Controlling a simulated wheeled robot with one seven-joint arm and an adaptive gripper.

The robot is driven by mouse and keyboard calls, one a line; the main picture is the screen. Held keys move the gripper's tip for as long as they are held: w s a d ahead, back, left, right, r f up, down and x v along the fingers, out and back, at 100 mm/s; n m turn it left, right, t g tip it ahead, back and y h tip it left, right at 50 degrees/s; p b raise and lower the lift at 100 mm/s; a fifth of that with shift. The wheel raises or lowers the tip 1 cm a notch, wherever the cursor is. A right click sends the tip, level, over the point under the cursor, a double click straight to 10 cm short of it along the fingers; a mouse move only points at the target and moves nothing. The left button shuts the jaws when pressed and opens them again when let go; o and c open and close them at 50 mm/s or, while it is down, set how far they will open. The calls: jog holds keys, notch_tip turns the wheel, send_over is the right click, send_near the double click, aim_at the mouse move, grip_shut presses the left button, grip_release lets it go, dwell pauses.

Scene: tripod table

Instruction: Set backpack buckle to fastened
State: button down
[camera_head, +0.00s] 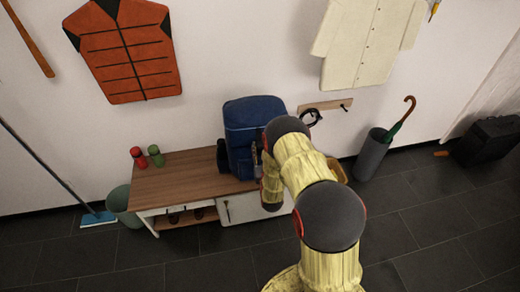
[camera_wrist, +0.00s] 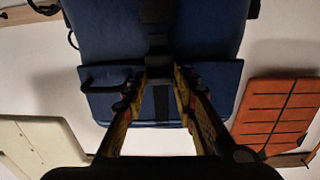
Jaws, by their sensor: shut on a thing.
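The blue backpack (camera_head: 250,118) stands upright on the wooden bench top, and it fills the upper middle of the wrist view (camera_wrist: 105,35). A dark strap (camera_wrist: 156,28) runs along the middle of its face. The dark buckle (camera_wrist: 158,72) sits on this strap between the fingertips of my gripper (camera_wrist: 161,77). My gripper is shut on the buckle against the backpack's front. The buckle's two halves are too dark to tell whether they are joined. In the head view my arm hides the buckle and most of the gripper.
The bench (camera_head: 188,162) holds a red bottle (camera_head: 138,157) and a green bottle (camera_head: 156,156) to the left of the backpack. An umbrella stand (camera_head: 370,157) is on the right. The right-hand floor is partly clear.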

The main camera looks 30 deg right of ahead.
notch_tip(320, 180, down, 3)
jog(key=shift+r+b, duration=0.2)
jog(key=shift+b, duration=0.95)
jog(key=c, duration=1.8)
grip_release()
jog(key=shift+o, duration=0.2)
jog(key=v, duration=1.2)
jog(key=shift+f, duration=0.1)
